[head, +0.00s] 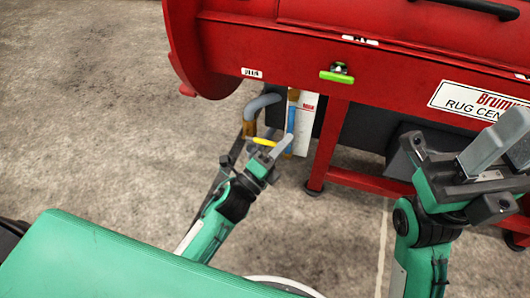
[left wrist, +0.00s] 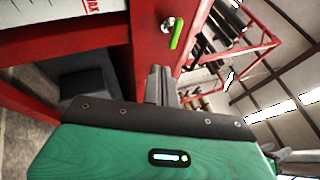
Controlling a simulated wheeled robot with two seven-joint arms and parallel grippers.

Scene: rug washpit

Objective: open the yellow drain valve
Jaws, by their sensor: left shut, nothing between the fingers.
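The yellow drain valve handle (head: 265,142) is a short bar by the copper and grey pipes below the red machine, left of its leg. My left gripper (head: 284,144) is shut and empty, with its fingertips just right of the yellow handle in the head view. I cannot tell whether they touch it. In the left wrist view the shut fingers (left wrist: 159,84) point at the red frame, and the yellow handle does not show there. My right gripper (head: 500,142) is at the right edge, in front of the machine; its finger gap is unclear.
A green-handled valve (head: 337,77) sits on the red machine (head: 235,45) above; its green lever (left wrist: 176,34) also shows in the left wrist view. A red leg (head: 327,145) stands right of the pipes (head: 262,106). The concrete floor at left is clear.

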